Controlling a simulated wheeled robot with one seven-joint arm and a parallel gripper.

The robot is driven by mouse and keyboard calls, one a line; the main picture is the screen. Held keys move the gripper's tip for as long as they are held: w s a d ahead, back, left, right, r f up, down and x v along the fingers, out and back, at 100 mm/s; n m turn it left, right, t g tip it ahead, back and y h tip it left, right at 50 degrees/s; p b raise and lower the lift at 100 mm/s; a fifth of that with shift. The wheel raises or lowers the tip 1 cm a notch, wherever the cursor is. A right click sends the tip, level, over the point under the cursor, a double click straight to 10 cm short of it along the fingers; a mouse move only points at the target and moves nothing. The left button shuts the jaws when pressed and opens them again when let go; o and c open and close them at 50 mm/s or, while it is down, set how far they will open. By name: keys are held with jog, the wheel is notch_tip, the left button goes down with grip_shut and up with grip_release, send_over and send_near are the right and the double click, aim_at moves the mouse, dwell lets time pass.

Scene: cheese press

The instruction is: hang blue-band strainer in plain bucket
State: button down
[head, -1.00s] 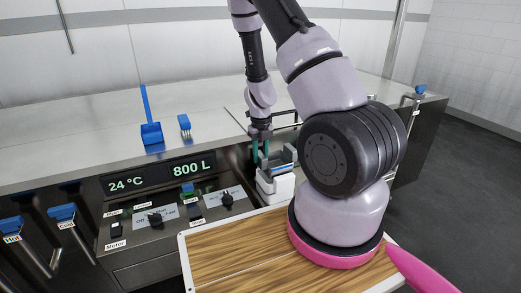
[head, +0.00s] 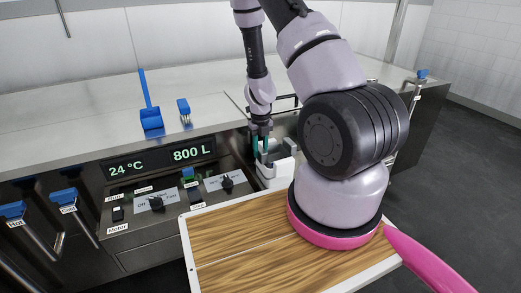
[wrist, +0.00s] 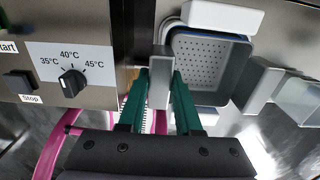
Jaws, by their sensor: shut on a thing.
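My gripper (wrist: 160,90) has its green fingers shut on the grey hanger of the strainer. In the head view my gripper (head: 261,146) is low behind the wooden board. A white container, seemingly the plain bucket (head: 266,176), is below and right of the fingers, partly behind my arm. Most of the strainer is hidden there. I cannot tell exactly how deep it sits in the bucket.
Grey hooks (wrist: 257,84) and a pale container (wrist: 300,100) are right of the strainer. The control panel (head: 165,190) is left of the gripper. The wooden board (head: 235,240) is in front.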

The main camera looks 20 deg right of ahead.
jog(key=shift+f, duration=0.5)
dwell(0.4)
jog(key=c, duration=0.5)
grip_release()
jog(key=shift+r, duration=0.15)
jog(key=shift+r, duration=5.9)
